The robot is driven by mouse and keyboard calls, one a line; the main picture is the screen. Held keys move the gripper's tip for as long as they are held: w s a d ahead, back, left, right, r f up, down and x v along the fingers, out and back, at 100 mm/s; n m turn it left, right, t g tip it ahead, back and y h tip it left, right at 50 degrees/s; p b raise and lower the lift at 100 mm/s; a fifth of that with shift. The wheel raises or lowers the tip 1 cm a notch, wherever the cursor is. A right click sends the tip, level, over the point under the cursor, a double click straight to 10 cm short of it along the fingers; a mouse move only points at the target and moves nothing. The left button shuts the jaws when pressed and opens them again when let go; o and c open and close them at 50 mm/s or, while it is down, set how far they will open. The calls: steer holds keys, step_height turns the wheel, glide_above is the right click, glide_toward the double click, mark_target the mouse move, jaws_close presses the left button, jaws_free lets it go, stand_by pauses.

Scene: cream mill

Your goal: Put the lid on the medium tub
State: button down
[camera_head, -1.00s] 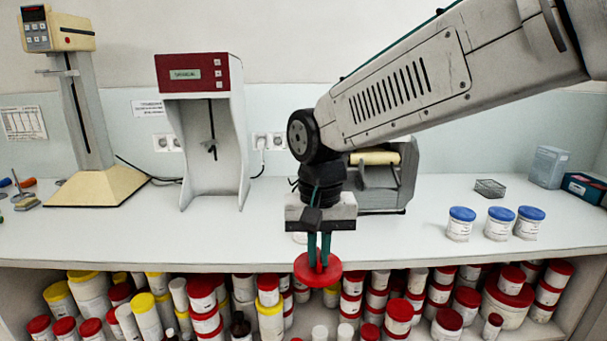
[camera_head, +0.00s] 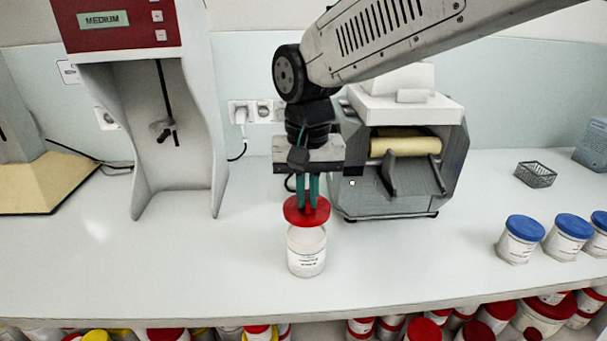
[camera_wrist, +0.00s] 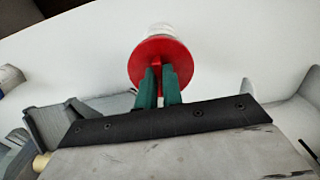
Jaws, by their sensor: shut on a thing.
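A red lid (camera_head: 306,213) with an upright grip is held in my gripper (camera_head: 307,203), whose green fingers are shut on it. A white tub (camera_head: 306,252) with a printed label stands upright on the bench directly below the lid. The lid covers the tub's rim in the head view, so I cannot tell whether they touch. In the wrist view, the red lid (camera_wrist: 161,62) sits at the tips of my gripper (camera_wrist: 158,72), and part of the white tub (camera_wrist: 158,32) shows beyond it.
A grey roller machine (camera_head: 395,200) stands close behind the tub. Blue-lidded tubs (camera_head: 521,240) and a wire basket (camera_head: 535,174) are at right. The bench front is clear.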

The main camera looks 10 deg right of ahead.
mark_target(307, 218)
steer(key=shift+w+f, duration=0.1)
steer(key=shift+w, duration=0.1)
steer(key=shift+f, duration=2.15)
steer(key=shift+s+f, duration=0.1)
steer(key=shift+f, duration=0.55)
stand_by(0.8)
steer(key=c, duration=1)
jaws_free()
